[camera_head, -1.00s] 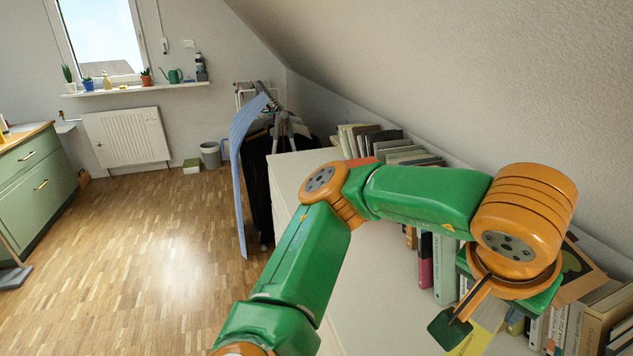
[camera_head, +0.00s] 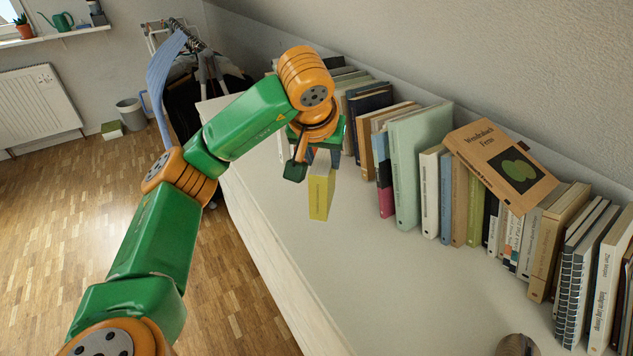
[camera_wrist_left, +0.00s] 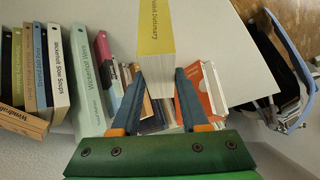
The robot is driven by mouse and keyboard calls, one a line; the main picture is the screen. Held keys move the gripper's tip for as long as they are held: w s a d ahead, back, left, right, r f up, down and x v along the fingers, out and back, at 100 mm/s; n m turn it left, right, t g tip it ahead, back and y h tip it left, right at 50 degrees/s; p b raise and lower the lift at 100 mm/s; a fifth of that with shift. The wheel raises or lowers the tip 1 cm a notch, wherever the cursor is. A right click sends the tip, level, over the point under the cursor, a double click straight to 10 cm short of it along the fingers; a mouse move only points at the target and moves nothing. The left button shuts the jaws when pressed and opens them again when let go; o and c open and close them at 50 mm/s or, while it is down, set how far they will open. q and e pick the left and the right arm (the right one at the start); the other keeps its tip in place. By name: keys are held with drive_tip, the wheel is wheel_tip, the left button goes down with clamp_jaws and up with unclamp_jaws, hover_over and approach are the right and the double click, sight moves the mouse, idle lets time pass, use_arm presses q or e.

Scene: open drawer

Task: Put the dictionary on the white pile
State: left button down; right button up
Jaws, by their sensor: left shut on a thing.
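The dictionary (camera_head: 320,195) is a yellow book; its title shows in the wrist view on the yellow cover (camera_wrist_left: 155,28). My left gripper (camera_head: 318,158) is shut on the dictionary and holds it over the white shelf top, left of the row of books. In the wrist view my left gripper's fingers (camera_wrist_left: 158,82) are on either side of the book's pale page block. The white pile cannot be told for certain; my arm and gripper hide part of the far end of the row. My right gripper is not in view.
Upright books (camera_head: 420,165) line the wall side of the white shelf top (camera_head: 385,270). A brown book (camera_head: 500,165) lies tilted across several of them. A dark rounded object (camera_head: 516,345) shows at the bottom edge. A clothes rack (camera_head: 190,75) stands beyond the shelf.

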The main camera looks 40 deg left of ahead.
use_arm(q)
drive_tip(key=w+a+f, duration=0.1)
drive_tip(key=w+f, duration=0.1)
drive_tip(key=f, duration=0.1)
drive_tip(key=a+f, duration=0.1)
drive_tip(key=shift+w+a+f, duration=0.35)
drive_tip(key=shift+w+f, duration=0.15)
drive_tip(key=shift+f, duration=1.4)
drive_tip(key=shift+f, duration=0.1)
drive_tip(key=shift+c, duration=2.1)
unclamp_jaws()
